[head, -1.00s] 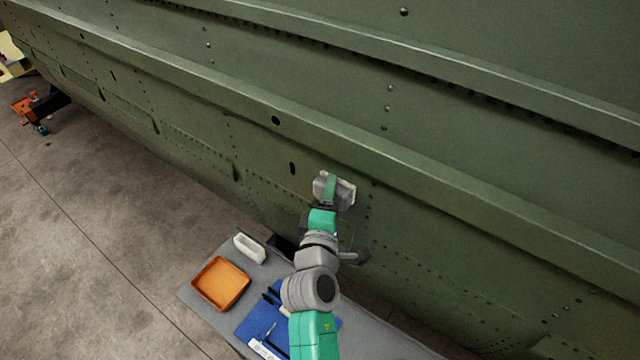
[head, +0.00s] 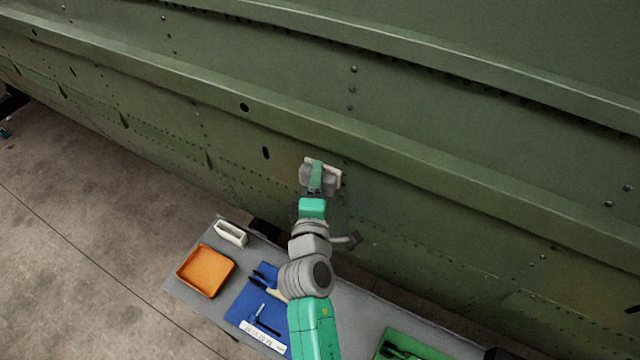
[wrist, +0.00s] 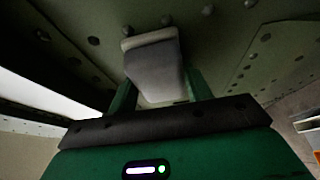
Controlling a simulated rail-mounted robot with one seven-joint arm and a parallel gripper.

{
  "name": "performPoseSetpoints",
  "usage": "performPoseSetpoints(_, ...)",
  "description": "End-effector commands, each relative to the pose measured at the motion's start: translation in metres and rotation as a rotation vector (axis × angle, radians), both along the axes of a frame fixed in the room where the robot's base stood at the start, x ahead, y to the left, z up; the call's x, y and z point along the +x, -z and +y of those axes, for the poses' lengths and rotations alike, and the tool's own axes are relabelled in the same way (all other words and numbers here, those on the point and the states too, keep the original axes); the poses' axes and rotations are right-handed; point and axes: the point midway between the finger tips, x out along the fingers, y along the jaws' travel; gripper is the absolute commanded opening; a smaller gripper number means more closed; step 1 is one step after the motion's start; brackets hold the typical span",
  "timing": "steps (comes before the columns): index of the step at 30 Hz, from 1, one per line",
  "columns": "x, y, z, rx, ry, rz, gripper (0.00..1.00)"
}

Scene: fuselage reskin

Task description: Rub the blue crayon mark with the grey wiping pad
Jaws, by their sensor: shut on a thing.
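My gripper (wrist: 160,92) is shut on the grey wiping pad (wrist: 155,66), which sits between the two green fingers in the wrist view. In the head view the pad (head: 331,172) shows as a pale edge beyond my gripper (head: 316,176), close to the green fuselage skin (head: 420,190). I cannot tell whether the pad touches the skin. The blue crayon mark is not visible in either view; the pad or my arm may cover it.
A grey table (head: 375,317) stands below the fuselage. It holds an orange tray (head: 206,271), a white holder (head: 231,233), a blue mat (head: 248,313) with tools and a green mat (head: 400,343). Rivets and long ridges cross the skin. Open floor lies at left.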

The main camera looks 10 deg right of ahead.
Motion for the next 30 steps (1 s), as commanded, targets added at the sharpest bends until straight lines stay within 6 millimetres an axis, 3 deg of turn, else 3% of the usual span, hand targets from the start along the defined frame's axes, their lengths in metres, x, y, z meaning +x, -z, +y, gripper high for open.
performPoseSetpoints(6,0.013,0.004,0.019,-0.001,-0.002,-0.001,0.31)
performPoseSetpoints(30,0.041,0.002,0.047,-0.001,0.000,0.000,0.31)
